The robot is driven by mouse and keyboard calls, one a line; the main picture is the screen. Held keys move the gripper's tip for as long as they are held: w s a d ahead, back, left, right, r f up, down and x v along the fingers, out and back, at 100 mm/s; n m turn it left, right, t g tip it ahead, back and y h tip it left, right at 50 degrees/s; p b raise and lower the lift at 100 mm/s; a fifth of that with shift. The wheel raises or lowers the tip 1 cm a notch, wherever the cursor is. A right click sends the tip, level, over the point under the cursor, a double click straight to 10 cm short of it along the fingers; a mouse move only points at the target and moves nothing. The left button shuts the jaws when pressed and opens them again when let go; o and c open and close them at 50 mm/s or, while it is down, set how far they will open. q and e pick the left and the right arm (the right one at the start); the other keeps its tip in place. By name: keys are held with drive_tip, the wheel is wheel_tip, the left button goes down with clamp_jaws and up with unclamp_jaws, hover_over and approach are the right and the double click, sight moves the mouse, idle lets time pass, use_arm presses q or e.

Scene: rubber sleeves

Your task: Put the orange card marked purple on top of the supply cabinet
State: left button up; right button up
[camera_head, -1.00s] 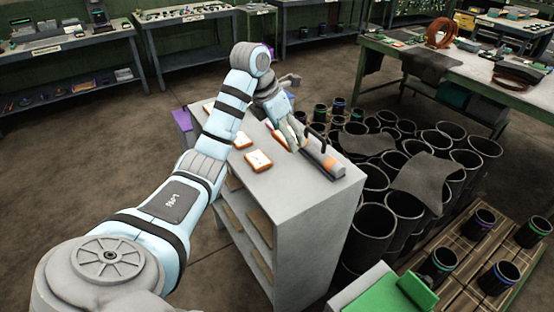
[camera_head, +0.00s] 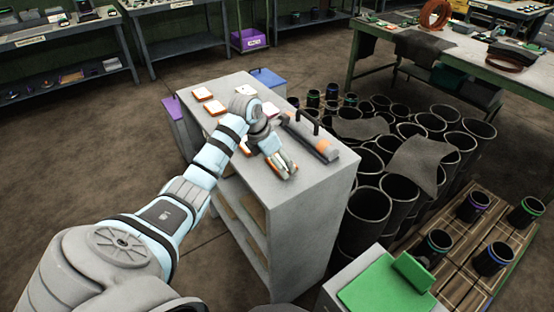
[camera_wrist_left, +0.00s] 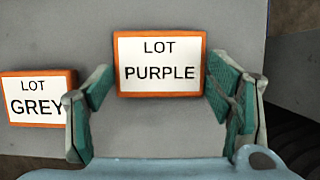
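I cannot tell whether that card touches the cabinet top. My right gripper is not in view.
More orange-edged cards (camera_head: 203,93) lie on the cabinet top. A grey bar with a black handle (camera_head: 312,136) lies along its right side. Black cylinders (camera_head: 370,206) crowd the floor to the right. A green-topped block (camera_head: 385,292) stands at the front.

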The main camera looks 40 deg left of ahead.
use_arm(q)
drive_tip(key=shift+o, duration=1.1)
drive_tip(key=shift+r, duration=0.1)
drive_tip(key=shift+r, duration=0.1)
drive_tip(key=v, duration=1.2)
